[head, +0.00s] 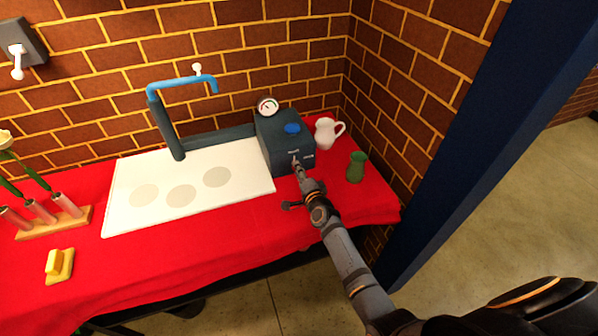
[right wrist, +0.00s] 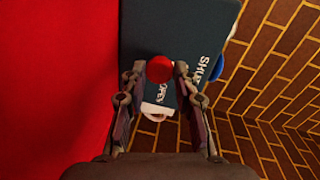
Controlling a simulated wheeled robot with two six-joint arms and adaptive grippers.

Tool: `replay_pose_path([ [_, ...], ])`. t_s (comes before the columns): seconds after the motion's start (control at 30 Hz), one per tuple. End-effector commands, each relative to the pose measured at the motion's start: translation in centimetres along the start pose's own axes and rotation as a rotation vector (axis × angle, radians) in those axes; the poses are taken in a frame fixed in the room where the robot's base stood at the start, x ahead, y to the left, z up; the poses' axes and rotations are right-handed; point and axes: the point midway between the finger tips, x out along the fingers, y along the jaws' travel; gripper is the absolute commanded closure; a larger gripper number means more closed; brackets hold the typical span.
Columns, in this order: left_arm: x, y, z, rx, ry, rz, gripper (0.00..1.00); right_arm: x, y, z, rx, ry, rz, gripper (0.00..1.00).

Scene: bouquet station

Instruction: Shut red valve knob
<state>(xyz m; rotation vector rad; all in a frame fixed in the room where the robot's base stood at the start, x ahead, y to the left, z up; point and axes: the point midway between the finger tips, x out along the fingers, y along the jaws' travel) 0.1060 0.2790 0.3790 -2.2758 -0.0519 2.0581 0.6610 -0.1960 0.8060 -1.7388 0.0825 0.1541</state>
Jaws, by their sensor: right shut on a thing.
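The red valve knob (right wrist: 159,68) shows in the right wrist view on the dark blue-grey valve box (right wrist: 200,30). My right gripper (right wrist: 160,70) is shut on it, one finger on each side. The box face carries a "SHUT" label (right wrist: 204,68) and an "OPEN" label (right wrist: 161,93). In the head view the valve box (head: 272,150) stands at the right end of the white counter mat, and my right gripper (head: 297,166) meets its front face. There the gripper hides the red knob. My left gripper is not in view.
A blue tap (head: 182,82), white mat (head: 150,216), yellow block (head: 59,266) and tube rack (head: 55,222) lie left.

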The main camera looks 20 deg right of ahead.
Motion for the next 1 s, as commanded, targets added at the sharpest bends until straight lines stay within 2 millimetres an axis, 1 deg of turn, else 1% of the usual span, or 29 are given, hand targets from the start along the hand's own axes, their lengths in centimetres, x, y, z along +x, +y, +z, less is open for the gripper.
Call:
replay_pose_path([
  [0.27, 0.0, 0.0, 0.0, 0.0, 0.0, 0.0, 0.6, 0.0, 0.2, 0.1, -0.002, -0.001, 0.003, 1.0],
  [0.3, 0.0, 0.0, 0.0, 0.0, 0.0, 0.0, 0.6, 0.0, 0.2, 0.1, -0.002, -0.001, 0.003, 0.7],
  [0.47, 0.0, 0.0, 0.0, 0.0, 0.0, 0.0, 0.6, 0.0, 0.1, 0.0, -0.001, -0.001, 0.003, 0.48],
  [0.8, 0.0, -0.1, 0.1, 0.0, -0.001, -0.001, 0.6, -0.2, 0.1, 0.0, -0.002, -0.001, 0.001, 0.48],
  [0.87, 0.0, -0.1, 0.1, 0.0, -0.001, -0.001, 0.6, -0.5, 0.1, 0.0, -0.002, -0.001, 0.001, 0.48],
  [1.0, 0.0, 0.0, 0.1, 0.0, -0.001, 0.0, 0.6, -2.2, 0.1, 0.0, -0.003, -0.001, 0.001, 0.48],
])
